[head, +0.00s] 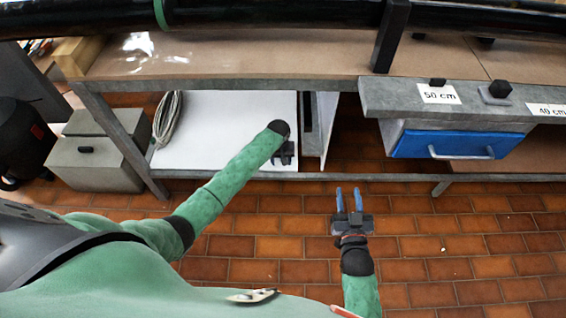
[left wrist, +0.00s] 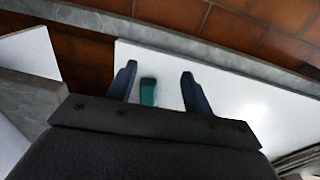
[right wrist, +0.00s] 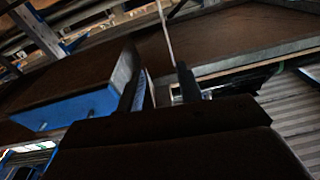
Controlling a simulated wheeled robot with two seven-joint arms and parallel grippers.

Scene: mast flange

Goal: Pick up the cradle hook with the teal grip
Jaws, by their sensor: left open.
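A short teal piece (left wrist: 148,92), which looks like the grip of the cradle hook, lies over the white shelf board in the left wrist view. It shows between the two fingers of my left gripper (left wrist: 159,70), closer to the left finger. My left gripper is open, and I cannot tell whether it touches the teal piece. The rest of the hook is hidden. In the head view my left gripper (head: 285,158) is over the white lower shelf, and the hook cannot be made out there. My right gripper (head: 348,190) is open and empty above the brick floor.
The white lower shelf (head: 225,120) lies under the workbench top (head: 240,55), with a coiled cable (head: 167,120) at its left end. An upright panel (head: 325,125) stands right of my left gripper. A blue drawer (head: 410,145) hangs further right. The floor in front is clear.

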